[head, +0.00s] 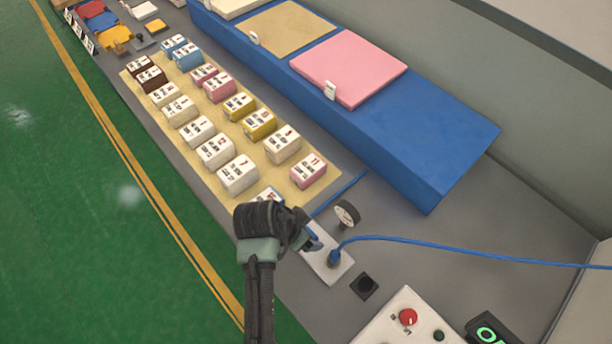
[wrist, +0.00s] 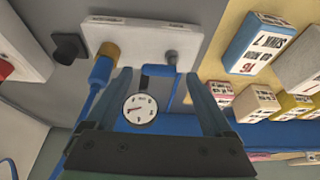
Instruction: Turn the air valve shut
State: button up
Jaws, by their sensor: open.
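The air valve sits on a white plate (head: 340,272), which also shows in the wrist view (wrist: 130,36). Its blue handle (wrist: 158,70) lies across the plate's edge beside a grey stub (wrist: 171,57). A blue hose (head: 430,248) joins the plate at a fitting, brass-coloured in the wrist view (wrist: 107,50). A round white-faced gauge (wrist: 139,108) stands by the plate and shows in the head view (head: 346,213). My gripper (wrist: 160,76) is open, its fingers either side of the handle in the picture; contact cannot be told. In the head view my gripper (head: 306,238) partly hides the valve.
Several labelled foam blocks (head: 238,174) stand on a tan mat (head: 148,94) beyond my gripper. A long blue block (head: 440,135) carries a pink pad (head: 350,68). A control box with a red knob (head: 408,317) is at the lower right, near a black square piece (head: 364,286).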

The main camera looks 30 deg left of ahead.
jog(key=shift+w+d+f, duration=0.1)
jog(key=shift+w+f, duration=0.25)
jog(key=shift+f, duration=0.25)
jog(key=c, duration=1.4)
jog(key=shift+o, duration=0.2)
